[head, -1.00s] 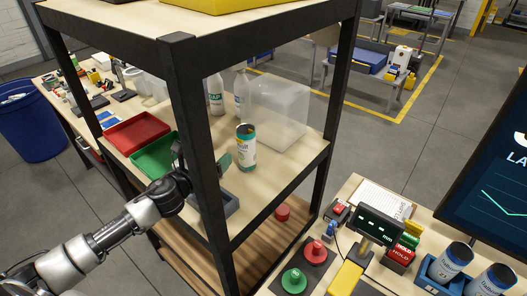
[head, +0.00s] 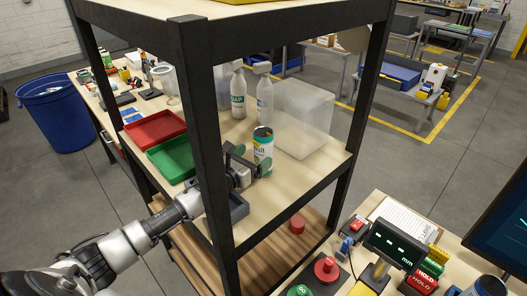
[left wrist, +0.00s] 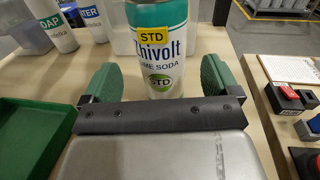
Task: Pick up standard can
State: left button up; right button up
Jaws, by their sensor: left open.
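The standard can (head: 263,150) stands upright on the wooden shelf, white and teal with a yellow STD label. It also shows in the left wrist view (left wrist: 158,45), facing me, with its top cut off by the frame edge. My left gripper (head: 254,163) is open and reaches past the shelf post to the can. In the left wrist view its green finger pads (left wrist: 158,76) stand apart, one to each side of the can's lower part, with gaps visible. The can's base is hidden behind the gripper's dark bar. My right gripper is not in view.
A black shelf post (head: 207,130) stands close beside my left arm. Red (head: 155,130) and green (head: 171,158) trays lie left of the can. Two bottles (head: 264,95) and a clear bin (head: 303,118) stand behind it. A grey tray (head: 238,207) is near the front edge.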

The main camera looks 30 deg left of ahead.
aim_at(257, 153)
pick_arm(q)
jog(key=shift+w+d+r+p, duration=0.2)
jog(key=shift+w+p, duration=0.15)
jog(key=shift+w, duration=0.1)
jog(key=w, duration=0.1)
jog(key=w+p, duration=0.1)
jog(key=w, duration=0.1)
jog(key=shift+w+d+r, duration=0.1)
jog(key=shift+w+d, duration=0.1)
jog(key=shift+d, duration=0.1)
jog(key=shift+w+d+p, duration=0.1)
jog(key=shift+w+p, duration=0.25)
jog(key=shift+w, duration=0.15)
jog(key=shift+s, duration=0.1)
jog(key=c, duration=1)
